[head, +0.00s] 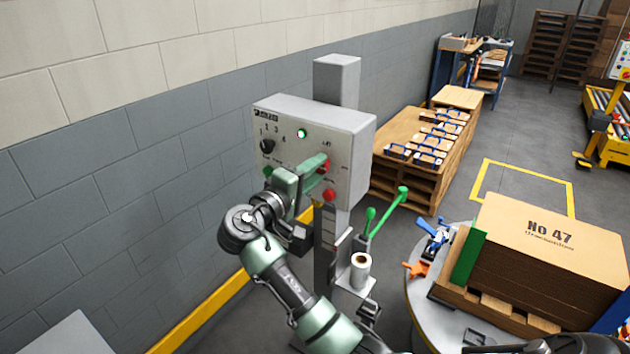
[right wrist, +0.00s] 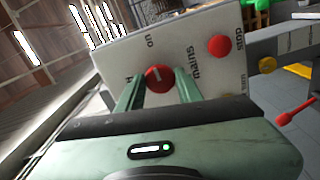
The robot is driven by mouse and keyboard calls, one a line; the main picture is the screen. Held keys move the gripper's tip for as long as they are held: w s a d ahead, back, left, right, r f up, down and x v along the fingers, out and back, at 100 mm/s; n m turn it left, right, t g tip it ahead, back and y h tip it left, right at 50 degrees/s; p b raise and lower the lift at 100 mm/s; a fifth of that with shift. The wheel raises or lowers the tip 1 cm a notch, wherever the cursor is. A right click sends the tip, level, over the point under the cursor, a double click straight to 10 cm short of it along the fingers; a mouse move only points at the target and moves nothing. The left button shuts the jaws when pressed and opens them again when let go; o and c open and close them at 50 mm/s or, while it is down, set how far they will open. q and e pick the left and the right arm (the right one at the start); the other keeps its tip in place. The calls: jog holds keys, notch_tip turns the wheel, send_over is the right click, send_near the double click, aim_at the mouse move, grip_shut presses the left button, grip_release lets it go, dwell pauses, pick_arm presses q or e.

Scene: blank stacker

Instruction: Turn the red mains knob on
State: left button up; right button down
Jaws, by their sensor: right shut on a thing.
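The red mains knob (head: 325,166) is on the front of a grey control box (head: 355,150) on a post. It also shows in the right wrist view (right wrist: 159,78), between my fingers, with the words "mains" and "on" beside it and a pale mark on its face. My right gripper (head: 319,164) is shut on the knob, one finger on each side. In the head view its fingers partly cover the knob. Which way the knob's mark points is hard to tell. My left gripper is not in view.
A red stop button (head: 329,195) sits just below the knob. A green lamp (head: 302,133) and a black selector (head: 267,146) are on the same panel. Green-handled levers (head: 402,194) stand right of the post. A stack of cardboard (head: 545,245) is at the right.

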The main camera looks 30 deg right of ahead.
jog(key=shift+f+m, duration=0.15)
jog(key=shift+m, duration=0.15)
jog(key=c, duration=0.9)
grip_release()
jog(key=shift+c, duration=0.2)
jog(key=shift+a+b, duration=0.15)
jog(key=shift+b, duration=0.15)
jog(key=b+v, duration=0.2)
jog(key=v, duration=0.5)
jog(key=shift+s+a, duration=0.2)
jog(key=shift+a, duration=0.05)
